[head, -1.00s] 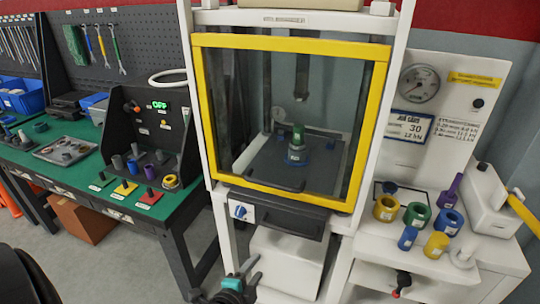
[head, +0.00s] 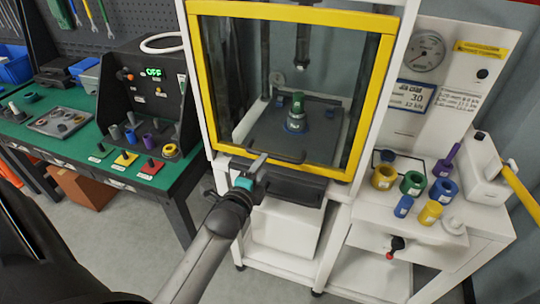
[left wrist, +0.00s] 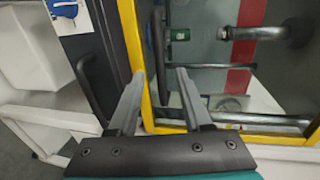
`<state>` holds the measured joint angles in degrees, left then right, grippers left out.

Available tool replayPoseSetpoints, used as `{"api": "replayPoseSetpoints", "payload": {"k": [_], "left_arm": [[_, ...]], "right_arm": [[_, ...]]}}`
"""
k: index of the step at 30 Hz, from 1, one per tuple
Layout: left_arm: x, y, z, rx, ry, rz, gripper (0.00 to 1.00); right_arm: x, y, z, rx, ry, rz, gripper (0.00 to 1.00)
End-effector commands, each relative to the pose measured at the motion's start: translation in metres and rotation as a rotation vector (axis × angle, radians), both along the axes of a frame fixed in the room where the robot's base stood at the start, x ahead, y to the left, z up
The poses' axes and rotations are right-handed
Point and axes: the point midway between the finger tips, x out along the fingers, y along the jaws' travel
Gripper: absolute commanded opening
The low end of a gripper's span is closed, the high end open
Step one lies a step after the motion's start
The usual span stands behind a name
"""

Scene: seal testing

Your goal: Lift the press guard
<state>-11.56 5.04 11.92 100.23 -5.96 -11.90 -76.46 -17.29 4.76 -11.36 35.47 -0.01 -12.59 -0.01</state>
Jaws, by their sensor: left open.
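The press guard (head: 201,75) is a clear panel in a yellow frame on the white press and is down over its front. Its lower yellow rail (head: 318,172) runs above a dark front panel. My left gripper (head: 257,166) is at that lower rail, left of its middle, with open jaws. A dark handle bar (left wrist: 88,92) shows left of the fingers. My right gripper is out of view.
Inside the press, a green and blue part (head: 296,115) stands on a dark plate under the ram. Coloured rings (head: 383,177) stand on the white right shelf. A green bench (head: 120,180) with a control box (head: 145,95) is at left.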

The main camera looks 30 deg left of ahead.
Motion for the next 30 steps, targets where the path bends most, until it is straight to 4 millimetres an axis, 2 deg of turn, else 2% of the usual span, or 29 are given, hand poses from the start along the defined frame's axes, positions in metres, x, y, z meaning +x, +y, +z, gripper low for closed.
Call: {"api": "replayPoseSetpoints", "payload": {"k": [6, 13, 19, 27, 30], "left_arm": [[0.034, 0.008, -0.007, -0.001, -0.001, 0.0, 0.49], [0.059, 0.014, -0.013, 0.0, -0.001, -0.001, 0.49], [0.069, 0.016, -0.014, 0.001, -0.001, 0.0, 0.49], [0.069, 0.017, -0.015, 0.001, 0.0, 0.0, 0.49], [0.069, 0.017, -0.015, 0.0, 0.0, 0.0, 0.4]], "right_arm": [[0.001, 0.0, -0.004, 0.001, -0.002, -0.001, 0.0], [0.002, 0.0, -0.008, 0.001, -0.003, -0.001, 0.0], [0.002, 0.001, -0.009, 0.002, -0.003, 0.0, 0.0], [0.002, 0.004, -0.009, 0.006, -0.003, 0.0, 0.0], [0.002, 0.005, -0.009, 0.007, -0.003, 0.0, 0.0]]}}
